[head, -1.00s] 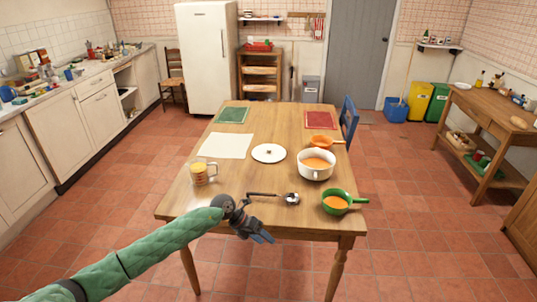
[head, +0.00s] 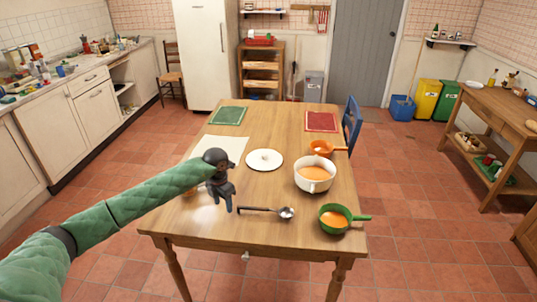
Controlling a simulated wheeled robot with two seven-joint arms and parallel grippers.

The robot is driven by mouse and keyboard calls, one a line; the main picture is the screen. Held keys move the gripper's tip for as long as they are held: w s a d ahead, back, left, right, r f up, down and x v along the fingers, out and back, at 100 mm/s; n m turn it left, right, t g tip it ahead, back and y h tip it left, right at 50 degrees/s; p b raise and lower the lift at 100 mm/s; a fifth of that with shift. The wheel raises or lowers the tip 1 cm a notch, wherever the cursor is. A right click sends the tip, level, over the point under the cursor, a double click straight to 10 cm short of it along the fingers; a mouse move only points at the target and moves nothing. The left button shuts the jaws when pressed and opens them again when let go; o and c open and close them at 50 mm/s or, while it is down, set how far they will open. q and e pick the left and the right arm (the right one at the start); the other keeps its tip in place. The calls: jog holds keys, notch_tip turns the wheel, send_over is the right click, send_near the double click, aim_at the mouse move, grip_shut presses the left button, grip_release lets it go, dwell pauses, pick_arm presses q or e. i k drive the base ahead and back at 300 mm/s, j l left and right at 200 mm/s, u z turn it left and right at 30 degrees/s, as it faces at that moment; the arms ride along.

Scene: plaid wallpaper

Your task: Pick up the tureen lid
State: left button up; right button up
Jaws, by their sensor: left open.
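The tureen lid (head: 265,160) is a round white disc with a small knob, lying flat near the middle of the wooden table (head: 268,218). The white tureen (head: 314,175) stands to its right, holding orange soup. My left gripper (head: 222,203) is open, pointing down over the table, to the left of and nearer than the lid, apart from it. My left arm, in a green quilted sleeve, hides most of the yellow mug (head: 194,188) and part of the white paper sheet (head: 228,146). My right gripper is not in view.
A ladle (head: 268,212) lies just right of my left gripper. A green pan (head: 337,217) and an orange pan (head: 323,148), both at the right, flank the tureen. A green mat (head: 229,116) and a red mat (head: 321,122) lie at the far end. A blue chair (head: 352,123) stands at the right.

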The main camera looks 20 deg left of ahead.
aim_at(263, 159)
jog(key=i, duration=1.5)
